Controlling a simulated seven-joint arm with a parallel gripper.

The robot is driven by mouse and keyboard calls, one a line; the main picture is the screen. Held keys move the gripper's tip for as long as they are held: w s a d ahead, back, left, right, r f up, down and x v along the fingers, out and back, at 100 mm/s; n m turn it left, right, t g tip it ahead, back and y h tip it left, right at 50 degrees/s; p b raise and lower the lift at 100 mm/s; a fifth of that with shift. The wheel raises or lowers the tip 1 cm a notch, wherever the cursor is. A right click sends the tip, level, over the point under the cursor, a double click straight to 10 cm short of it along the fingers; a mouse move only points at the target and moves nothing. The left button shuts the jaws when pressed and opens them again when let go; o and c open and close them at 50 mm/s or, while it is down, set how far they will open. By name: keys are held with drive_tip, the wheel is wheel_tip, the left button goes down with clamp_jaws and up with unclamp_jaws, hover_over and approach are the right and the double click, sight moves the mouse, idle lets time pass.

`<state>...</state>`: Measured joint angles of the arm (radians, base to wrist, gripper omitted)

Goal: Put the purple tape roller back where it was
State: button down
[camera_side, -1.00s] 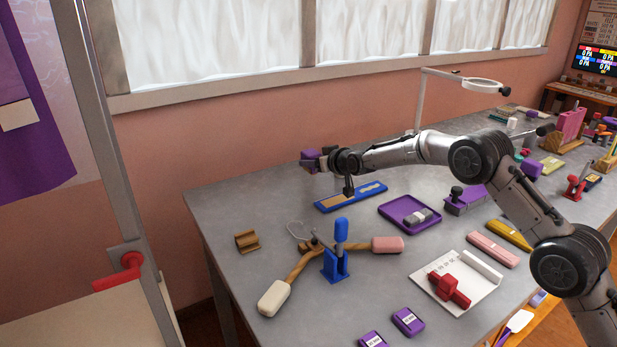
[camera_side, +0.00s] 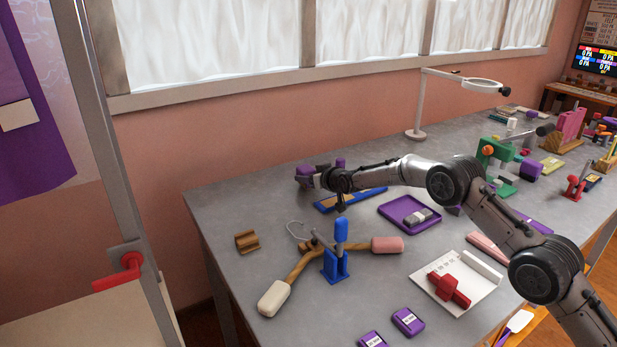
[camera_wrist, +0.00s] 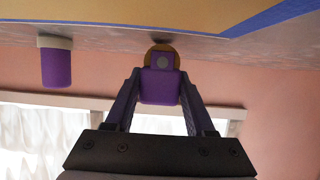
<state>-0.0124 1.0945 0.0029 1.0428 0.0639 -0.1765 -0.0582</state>
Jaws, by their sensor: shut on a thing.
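The purple tape roller (camera_side: 305,172) is at the far back left of the table, held in my gripper (camera_side: 312,178). In the wrist view, which shows the table at the top, my gripper (camera_wrist: 162,100) is shut on the purple body of the roller (camera_wrist: 160,86). A round tan part of the roller shows at its table end, close to the grey tabletop with a dark shadow by it. I cannot tell whether it touches. My arm hides part of the area behind it in the side view.
A purple cylinder with a pale band (camera_wrist: 56,62) stands near the roller. A blue board with tan panels (camera_side: 374,192) lies just in front. The table's left edge is close.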

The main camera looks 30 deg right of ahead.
drive_tip(key=shift+f, duration=0.1)
drive_tip(key=shift+c, duration=1.3)
unclamp_jaws()
drive_tip(key=shift+s+r, duration=0.1)
drive_tip(key=shift+r, duration=0.1)
drive_tip(key=shift+s+r, duration=0.2)
drive_tip(key=shift+s, duration=0.1)
drive_tip(key=v, duration=1.1)
drive_tip(key=shift+s, duration=0.1)
